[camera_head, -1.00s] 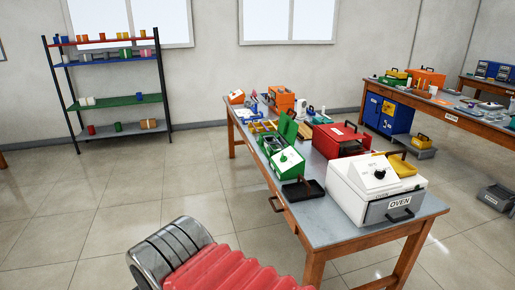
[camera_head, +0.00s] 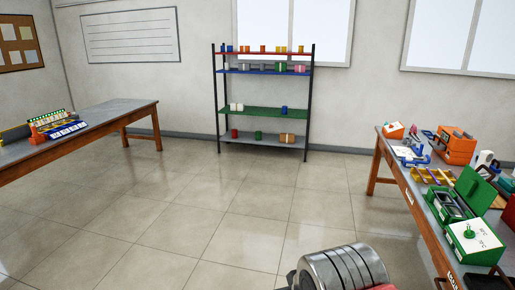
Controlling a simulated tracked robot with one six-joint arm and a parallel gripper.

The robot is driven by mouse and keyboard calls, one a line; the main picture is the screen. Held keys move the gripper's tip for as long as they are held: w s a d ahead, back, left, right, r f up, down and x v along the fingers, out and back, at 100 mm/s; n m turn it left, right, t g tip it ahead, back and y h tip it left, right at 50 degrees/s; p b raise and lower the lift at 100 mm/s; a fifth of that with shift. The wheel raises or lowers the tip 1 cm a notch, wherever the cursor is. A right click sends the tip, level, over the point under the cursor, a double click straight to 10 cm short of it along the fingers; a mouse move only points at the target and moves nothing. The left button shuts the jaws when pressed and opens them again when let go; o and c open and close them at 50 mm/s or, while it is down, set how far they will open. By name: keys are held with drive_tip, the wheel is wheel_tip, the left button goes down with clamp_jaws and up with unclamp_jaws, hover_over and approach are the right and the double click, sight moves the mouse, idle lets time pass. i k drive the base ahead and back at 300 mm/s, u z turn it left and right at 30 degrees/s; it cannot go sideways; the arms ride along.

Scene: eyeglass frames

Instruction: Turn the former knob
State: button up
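A green and white box (camera_head: 473,240) stands near the front of the right-hand workbench, with a green round knob (camera_head: 470,233) on its white sloped face. The print on that face is too small to read, so I cannot tell whether this is the former. An orange machine (camera_head: 456,146) stands farther back on the same bench; no knob on it shows clearly. My arm's silver ribbed part (camera_head: 338,268) and a bit of red cover show at the bottom edge, apart from the bench. My gripper's fingers are not in view.
The right workbench (camera_head: 394,160) also holds an open green case (camera_head: 477,190) and a yellow tray (camera_head: 432,176). A shelf rack (camera_head: 262,110) stands at the back wall. Another bench (camera_head: 100,119) stands at left. The tiled floor (camera_head: 200,215) between is clear.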

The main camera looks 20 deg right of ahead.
sight(469, 233)
drive_tip(key=z, duration=0.25)
drive_tip(key=i, duration=1.55)
drive_tip(key=z, duration=0.7)
drive_tip(key=i, duration=0.7)
drive_tip(key=z, duration=0.6)
drive_tip(key=i, duration=0.6)
drive_tip(key=z, duration=0.8)
drive_tip(key=i, duration=0.5)
drive_tip(key=z, duration=0.75)
drive_tip(key=i, duration=0.55)
drive_tip(key=z, duration=0.3)
